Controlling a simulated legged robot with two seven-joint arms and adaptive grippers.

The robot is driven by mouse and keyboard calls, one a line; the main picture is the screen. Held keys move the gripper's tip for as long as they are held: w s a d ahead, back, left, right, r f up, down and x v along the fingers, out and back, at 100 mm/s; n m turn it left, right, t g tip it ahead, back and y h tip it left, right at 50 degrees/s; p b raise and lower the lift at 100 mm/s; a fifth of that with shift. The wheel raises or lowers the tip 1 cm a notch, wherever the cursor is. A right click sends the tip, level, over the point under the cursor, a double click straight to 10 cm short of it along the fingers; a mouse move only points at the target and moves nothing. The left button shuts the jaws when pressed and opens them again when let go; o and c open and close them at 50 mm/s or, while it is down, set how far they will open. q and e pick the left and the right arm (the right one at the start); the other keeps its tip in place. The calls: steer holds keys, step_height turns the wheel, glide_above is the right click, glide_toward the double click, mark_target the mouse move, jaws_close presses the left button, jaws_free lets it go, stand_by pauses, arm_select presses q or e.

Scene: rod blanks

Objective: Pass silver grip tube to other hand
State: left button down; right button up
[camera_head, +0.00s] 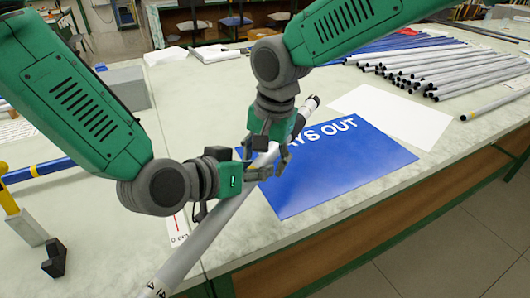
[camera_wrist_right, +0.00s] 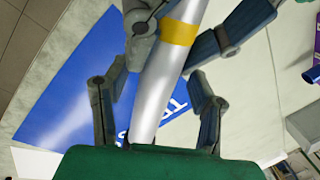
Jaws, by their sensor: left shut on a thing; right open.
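The silver grip tube (camera_head: 207,232) is held tilted above the table, running from lower left to a dark end at upper right in the head view. The right wrist view shows the tube (camera_wrist_right: 155,97) with a yellow band near the top. My left gripper (camera_head: 252,172) is shut on the tube; its fingers also show beside the yellow band in the right wrist view (camera_wrist_right: 182,42). My right gripper (camera_head: 266,146) is close to the left one, pointing down at the tube. In its wrist view, the right gripper's (camera_wrist_right: 157,80) fingers are open on either side of the tube.
A blue sheet with white lettering (camera_head: 340,172) and a white sheet (camera_head: 395,115) lie under and right of the grippers. Many rods (camera_head: 455,68) lie at the back right. A blue and yellow fixture (camera_head: 40,170) and a black bracket (camera_head: 55,258) stand at left.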

steer(key=c, duration=1.1)
steer(key=o, duration=1.1)
steer(key=shift+r, duration=0.15)
